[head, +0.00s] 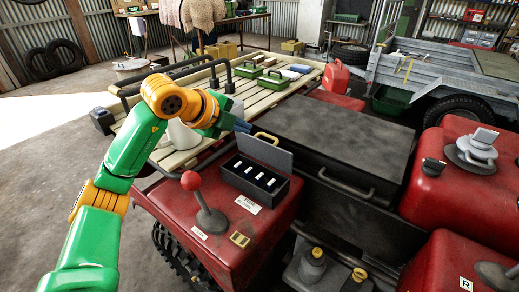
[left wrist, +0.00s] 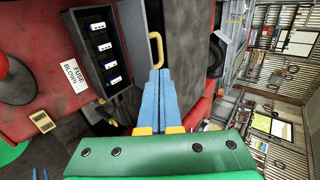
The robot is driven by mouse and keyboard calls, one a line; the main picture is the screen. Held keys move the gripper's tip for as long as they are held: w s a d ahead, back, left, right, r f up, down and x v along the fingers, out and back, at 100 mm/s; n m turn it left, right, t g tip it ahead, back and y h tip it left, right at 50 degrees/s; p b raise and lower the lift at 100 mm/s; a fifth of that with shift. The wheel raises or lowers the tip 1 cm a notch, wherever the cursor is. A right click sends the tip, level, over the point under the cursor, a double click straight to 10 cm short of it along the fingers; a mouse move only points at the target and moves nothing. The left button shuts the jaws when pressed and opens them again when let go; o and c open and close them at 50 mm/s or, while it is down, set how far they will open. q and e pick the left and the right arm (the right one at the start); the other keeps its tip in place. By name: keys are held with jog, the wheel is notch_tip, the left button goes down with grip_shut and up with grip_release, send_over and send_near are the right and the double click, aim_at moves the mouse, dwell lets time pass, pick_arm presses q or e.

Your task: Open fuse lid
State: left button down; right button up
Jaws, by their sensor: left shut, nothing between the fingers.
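The fuse box (head: 240,178) is a dark case on the red body, and its lid (head: 264,151) stands up open along the far side. White fuses in a row show inside the box in the left wrist view (left wrist: 104,52). A yellow handle (head: 267,136) sits at the lid's top edge; it also shows in the left wrist view (left wrist: 156,48). My left gripper (head: 246,127) has its blue fingers shut and empty. In the left wrist view its tips (left wrist: 160,72) are just beside the handle; I cannot tell if they touch. Two small blue tips at that view's bottom left may be my right gripper.
A red-knobbed lever (head: 207,213) stands just left of the box. A black case (head: 335,140) with a handle lies behind the lid. Red canisters (head: 455,190) stand to the right. A slatted rack (head: 240,85) with green boxes lies farther back.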

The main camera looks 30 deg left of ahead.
aim_at(269, 136)
pick_arm(q)
jog(key=p+x, duration=0.2)
jog(key=x, duration=0.6)
jog(key=shift+w+d+f, duration=0.1)
jog(key=shift+w+d, duration=0.05)
jog(key=shift+w, duration=0.1)
jog(key=shift+w+f, duration=0.45)
